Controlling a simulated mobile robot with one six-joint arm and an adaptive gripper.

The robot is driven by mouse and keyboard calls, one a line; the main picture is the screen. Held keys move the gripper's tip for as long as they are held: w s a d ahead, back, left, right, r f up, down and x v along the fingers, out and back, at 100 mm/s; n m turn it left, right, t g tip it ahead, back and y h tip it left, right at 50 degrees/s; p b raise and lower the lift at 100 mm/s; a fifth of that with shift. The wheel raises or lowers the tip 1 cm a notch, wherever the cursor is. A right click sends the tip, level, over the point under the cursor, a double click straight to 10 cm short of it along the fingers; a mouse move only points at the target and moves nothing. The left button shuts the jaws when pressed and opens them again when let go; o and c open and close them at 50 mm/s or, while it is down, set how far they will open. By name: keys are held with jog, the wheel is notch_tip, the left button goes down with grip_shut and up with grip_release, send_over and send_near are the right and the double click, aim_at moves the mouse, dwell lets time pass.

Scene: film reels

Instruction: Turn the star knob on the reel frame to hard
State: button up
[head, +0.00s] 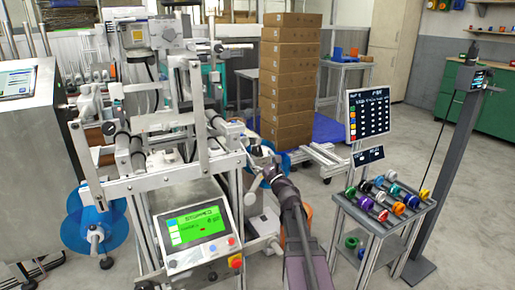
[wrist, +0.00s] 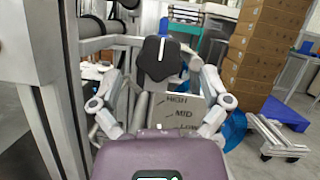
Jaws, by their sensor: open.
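The black star knob (wrist: 160,60) shows in the wrist view, with a white pointer line that stands nearly upright. A pale plate (wrist: 186,113) below and right of it reads HIGH, MID and LOW; I see no word "hard". My gripper (wrist: 156,72) is open, with one finger on each side of the knob; I cannot tell whether they touch it. In the head view my gripper (head: 262,158) is at the right side of the reel frame (head: 150,183), and the knob cannot be made out there.
A green screen (head: 198,228) reading STOPPED is on the frame's front. A stack of boxes (head: 289,90) stands behind. A small table (head: 385,222) with coloured spools is at right, beside a dark post (head: 450,160). Grey frame posts (wrist: 40,75) stand close at left in the wrist view.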

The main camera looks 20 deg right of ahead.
aim_at(258, 152)
jog(key=shift+p+x, duration=0.35)
jog(key=shift+x, duration=1.15)
jog(key=c, duration=1.2)
